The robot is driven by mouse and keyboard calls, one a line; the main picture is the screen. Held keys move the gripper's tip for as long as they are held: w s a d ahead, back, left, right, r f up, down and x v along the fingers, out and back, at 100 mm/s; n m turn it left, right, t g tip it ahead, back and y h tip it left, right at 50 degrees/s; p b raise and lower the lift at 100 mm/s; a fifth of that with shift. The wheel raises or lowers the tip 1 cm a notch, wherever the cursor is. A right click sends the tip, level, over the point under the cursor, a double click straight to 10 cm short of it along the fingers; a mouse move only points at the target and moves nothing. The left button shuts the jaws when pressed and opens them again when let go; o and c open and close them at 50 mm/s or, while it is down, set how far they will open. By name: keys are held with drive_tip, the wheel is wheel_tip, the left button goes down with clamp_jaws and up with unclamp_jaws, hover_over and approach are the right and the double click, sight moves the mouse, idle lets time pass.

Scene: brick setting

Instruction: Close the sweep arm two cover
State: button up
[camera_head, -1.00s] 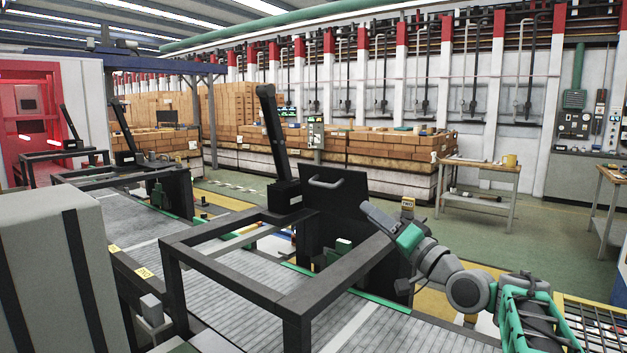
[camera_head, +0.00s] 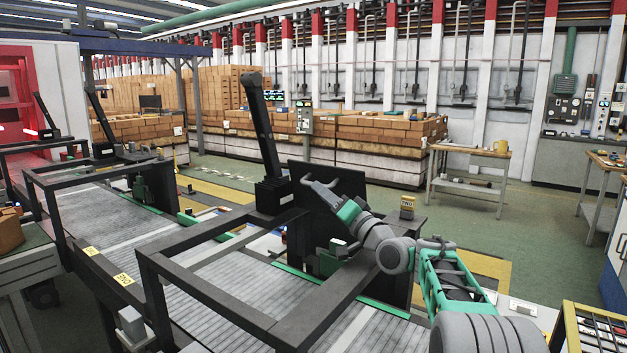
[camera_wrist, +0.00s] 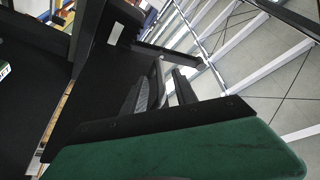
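The sweep arm two cover, a black upright panel (camera_head: 352,182), stands raised at the middle of the head view, behind the black frame. A dark bar (camera_wrist: 165,52) lies just beyond the fingertips, perhaps the handle. The black panel surface (camera_wrist: 90,100) fills the left there.
A black post (camera_head: 262,135) rises left of the cover. A black frame (camera_head: 215,305) spans the ribbed conveyor (camera_head: 245,285) in front. A workbench (camera_head: 470,155) stands at the back right, with open green floor around it. Brick stacks (camera_head: 370,130) line the back.

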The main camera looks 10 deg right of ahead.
drive_tip(key=p+x, duration=0.1)
drive_tip(key=x, duration=0.3)
drive_tip(key=shift+w+a+r, duration=0.15)
drive_tip(key=shift+w, duration=0.2)
drive_tip(key=shift+c, duration=0.2)
clamp_jaws()
idle(0.8)
